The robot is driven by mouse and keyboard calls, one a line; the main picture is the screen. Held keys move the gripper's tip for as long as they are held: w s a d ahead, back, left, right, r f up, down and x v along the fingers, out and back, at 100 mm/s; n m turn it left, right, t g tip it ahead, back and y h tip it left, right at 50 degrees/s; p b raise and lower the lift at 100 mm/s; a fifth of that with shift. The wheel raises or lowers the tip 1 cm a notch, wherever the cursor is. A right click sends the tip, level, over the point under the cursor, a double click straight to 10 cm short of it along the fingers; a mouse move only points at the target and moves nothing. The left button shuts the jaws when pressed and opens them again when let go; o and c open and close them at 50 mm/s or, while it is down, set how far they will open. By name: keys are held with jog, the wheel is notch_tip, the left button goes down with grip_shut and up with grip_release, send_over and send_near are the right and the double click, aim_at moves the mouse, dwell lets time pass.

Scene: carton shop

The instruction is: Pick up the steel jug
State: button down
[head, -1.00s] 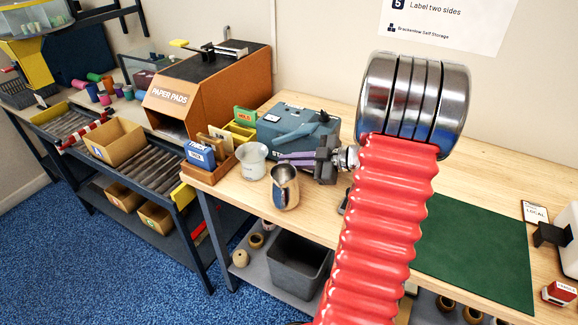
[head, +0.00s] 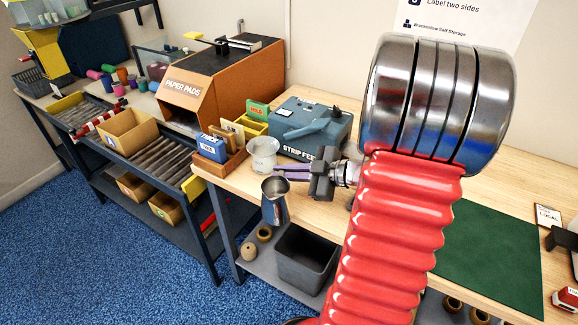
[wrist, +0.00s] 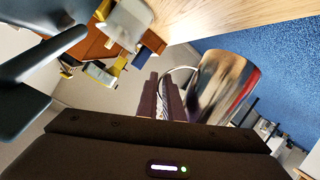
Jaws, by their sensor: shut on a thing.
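The steel jug (head: 274,205) is a shiny, upright-looking metal vessel at the table's front edge in the head view. Its lower part overlaps the edge and shows blue reflections. My gripper (head: 283,172) is shut on the jug at its handle side, with purple-grey fingers. In the wrist view the jug (wrist: 222,88) appears tilted beside the fingers (wrist: 165,98), its thin curved handle running to them. The jug appears clear of the tabletop; the exact grip on the handle is partly hidden.
A whitish beaker (head: 262,155) stands close behind the jug. The blue-grey strip feeder (head: 312,128) and small boxes (head: 211,147) are behind it. A dark bin (head: 303,262) sits on the shelf below. A green mat (head: 487,245) lies bare to the right.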

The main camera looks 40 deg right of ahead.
aim_at(264, 194)
jog(key=shift+s+a, duration=0.5)
jog(key=shift+a, duration=0.9)
jog(key=shift+s+a, duration=0.5)
jog(key=shift+a, duration=0.9)
jog(key=shift+s+a, duration=0.5)
jog(key=shift+a, duration=0.9)
